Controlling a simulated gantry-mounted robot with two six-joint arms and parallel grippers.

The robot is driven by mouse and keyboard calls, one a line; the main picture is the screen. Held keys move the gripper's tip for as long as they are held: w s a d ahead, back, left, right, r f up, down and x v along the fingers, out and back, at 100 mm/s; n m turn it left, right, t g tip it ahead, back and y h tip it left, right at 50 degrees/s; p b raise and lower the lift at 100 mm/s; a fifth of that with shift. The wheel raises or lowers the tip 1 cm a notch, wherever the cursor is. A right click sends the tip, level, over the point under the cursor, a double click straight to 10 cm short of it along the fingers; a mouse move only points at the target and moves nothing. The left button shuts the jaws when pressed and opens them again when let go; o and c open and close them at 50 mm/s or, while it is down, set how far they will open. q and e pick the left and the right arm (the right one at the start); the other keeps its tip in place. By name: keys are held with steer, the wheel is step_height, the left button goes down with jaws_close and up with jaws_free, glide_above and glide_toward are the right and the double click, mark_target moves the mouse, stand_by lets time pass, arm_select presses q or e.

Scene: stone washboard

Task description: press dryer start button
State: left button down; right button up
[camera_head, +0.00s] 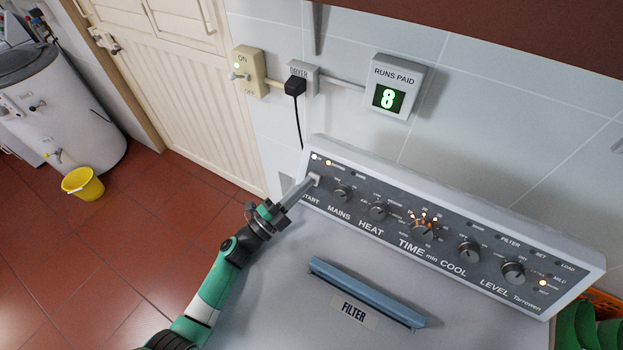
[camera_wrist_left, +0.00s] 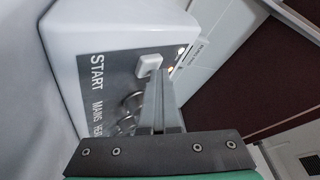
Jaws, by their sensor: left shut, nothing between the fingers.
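The dryer's grey control panel (camera_head: 385,222) stands at the back of its top, with a row of knobs and small lamps. The pale square start button (camera_head: 314,180) is at the panel's left end above the START label. It also shows in the left wrist view as a white block (camera_wrist_left: 149,65). My left gripper (camera_head: 309,184) is shut and empty, its fingertips right at the button in the head view. In the left wrist view the shut fingers (camera_wrist_left: 157,95) reach up beside the button; I cannot tell whether they touch it. My right gripper is not in view.
A blue filter handle (camera_head: 365,292) lies across the dryer top. On the wall are a switch (camera_head: 249,73) with a green lamp, a black plug (camera_head: 295,87) and a RUNS PAID display (camera_head: 389,97) reading 8. A yellow bucket (camera_head: 83,184) stands on the tiled floor.

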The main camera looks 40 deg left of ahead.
arm_select(q)
steer(key=shift+s+d+r+p, duration=0.1)
steer(key=shift+s+r+p, duration=0.2)
steer(key=shift+s, duration=0.15)
steer(key=shift+s+d+r+p, duration=0.1)
steer(key=shift+s+r+p, duration=0.05)
steer(key=shift+s+p, duration=0.2)
steer(key=s+p, duration=0.1)
steer(key=s+r+p, duration=0.1)
steer(key=s, duration=0.1)
steer(key=s+d+r+p, duration=0.1)
steer(key=shift+s+p, duration=0.25)
steer(key=shift+p, duration=0.15)
stand_by(1.2)
